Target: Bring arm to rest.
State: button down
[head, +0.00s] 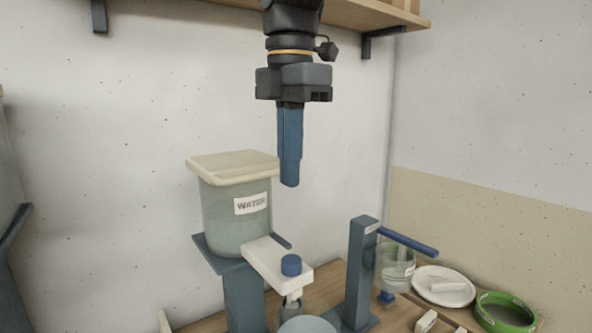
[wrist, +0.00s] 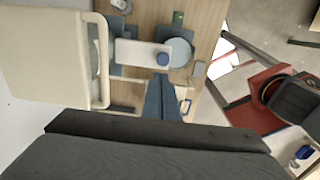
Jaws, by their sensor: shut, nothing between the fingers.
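My arm comes down from the top middle of the head view. My gripper (head: 290,182) points straight down with its blue fingers shut together and nothing between them. It hangs in the air to the right of the lidded water container (head: 232,215) and apart from it. In the wrist view my gripper (wrist: 160,115) shows its blue fingers at the middle, above the bench.
A white tap block with a blue knob (head: 291,265) juts from under the water container. A blue post (head: 360,270) with a lever stands to its right. A white plate (head: 443,287) and green bowl (head: 504,313) lie at right. A wooden shelf (head: 350,14) is overhead.

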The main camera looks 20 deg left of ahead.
jog(key=w+d+f+m, duration=0.3)
jog(key=d+f+m, duration=0.4)
jog(key=d+f, duration=0.25)
jog(key=w+d+f+m, duration=0.3)
jog(key=d+f+m, duration=0.45)
jog(key=f, duration=0.25)
jog(key=s+d+f+m, duration=0.4)
jog(key=d+f+m, duration=0.3)
jog(key=d, duration=0.1)
jog(key=s+d+f+m+t, duration=0.1)
jog(key=s+d+f+m, duration=0.3)
jog(key=d+f+m, duration=0.2)
notch_tip(320, 180, down, 2)
jog(key=shift+s+d+f+m, duration=0.1)
jog(key=shift+s+d+m, duration=0.25)
jog(key=shift+d, duration=0.75)
jog(key=shift+w+a, duration=0.1)
